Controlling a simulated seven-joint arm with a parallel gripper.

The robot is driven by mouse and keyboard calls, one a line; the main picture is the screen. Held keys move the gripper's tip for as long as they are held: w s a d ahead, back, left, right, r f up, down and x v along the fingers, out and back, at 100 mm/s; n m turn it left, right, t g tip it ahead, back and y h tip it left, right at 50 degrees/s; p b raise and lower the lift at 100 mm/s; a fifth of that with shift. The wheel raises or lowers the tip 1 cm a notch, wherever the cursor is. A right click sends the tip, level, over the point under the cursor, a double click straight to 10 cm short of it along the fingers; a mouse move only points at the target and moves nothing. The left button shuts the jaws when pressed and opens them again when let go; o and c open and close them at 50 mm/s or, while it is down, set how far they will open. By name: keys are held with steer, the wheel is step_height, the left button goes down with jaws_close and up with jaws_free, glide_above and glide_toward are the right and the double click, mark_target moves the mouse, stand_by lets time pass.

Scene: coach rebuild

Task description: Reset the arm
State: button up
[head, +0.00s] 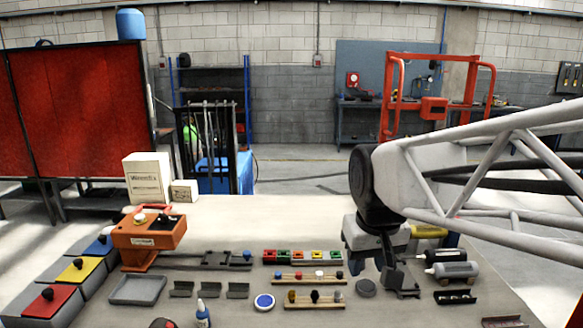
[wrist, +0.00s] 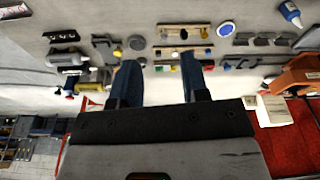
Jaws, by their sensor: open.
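My gripper (wrist: 160,70) shows in the wrist view as two dark blue fingers set well apart, with nothing held between them. In the head view my arm comes in from the right, and my gripper (head: 388,264) hangs at its end over the right part of the pale table (head: 310,215). The arm and gripper hide part of the table and whatever stands behind them. The wrist view shows the table's items beyond the fingers, upside down.
An orange case (head: 150,232), several coloured-lid bins (head: 78,270) and a grey tray (head: 137,289) are at left. Racks of small parts (head: 302,257) lie mid-table, beside a blue-rimmed disc (head: 264,302). Grey cylinders (head: 455,270) lie right of my gripper. The table's back middle is clear.

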steer(key=s+d+f+m, duration=0.1)
steer(key=s+d+f, duration=0.1)
steer(key=s, duration=0.4)
steer(key=s+d+f+m, duration=0.1)
steer(key=s+d+f, duration=0.2)
steer(key=s, duration=0.3)
steer(key=shift+f, duration=0.75)
